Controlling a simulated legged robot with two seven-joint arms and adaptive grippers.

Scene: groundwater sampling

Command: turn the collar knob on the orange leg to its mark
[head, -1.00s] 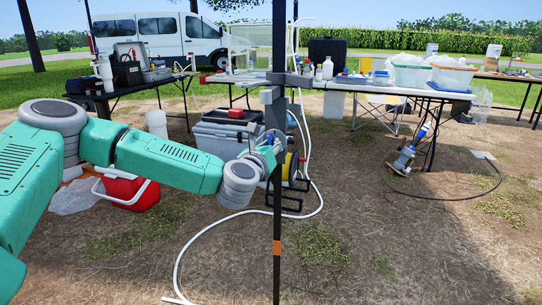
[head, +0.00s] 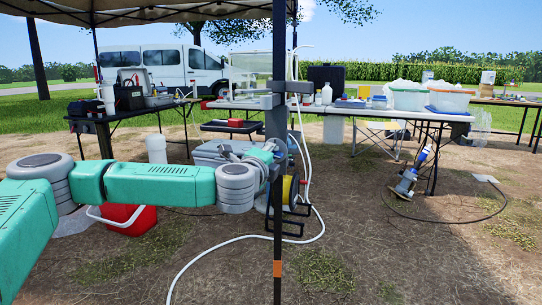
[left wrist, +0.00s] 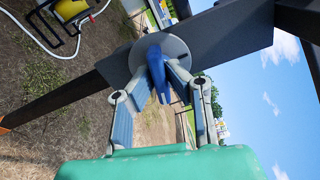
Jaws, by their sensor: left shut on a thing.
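A dark upright leg (head: 278,215) with an orange band (head: 277,268) low on it stands in the middle of the head view. In the left wrist view, a blue knob (left wrist: 157,66) sits on a round grey disc (left wrist: 174,47) against the dark collar (left wrist: 230,35). My left gripper (left wrist: 165,78) is shut on the knob, with a finger on either side of it. In the head view my left gripper (head: 264,157) reaches the leg from the left, and the knob is hidden there. My right gripper is in neither view.
A long table (head: 385,111) with tubs and bottles stands behind on the right. A dark table (head: 130,110) stands at the left. A white hose (head: 215,247), a yellow reel (head: 289,188) and a red cooler (head: 130,217) are on the ground nearby. The right foreground is clear.

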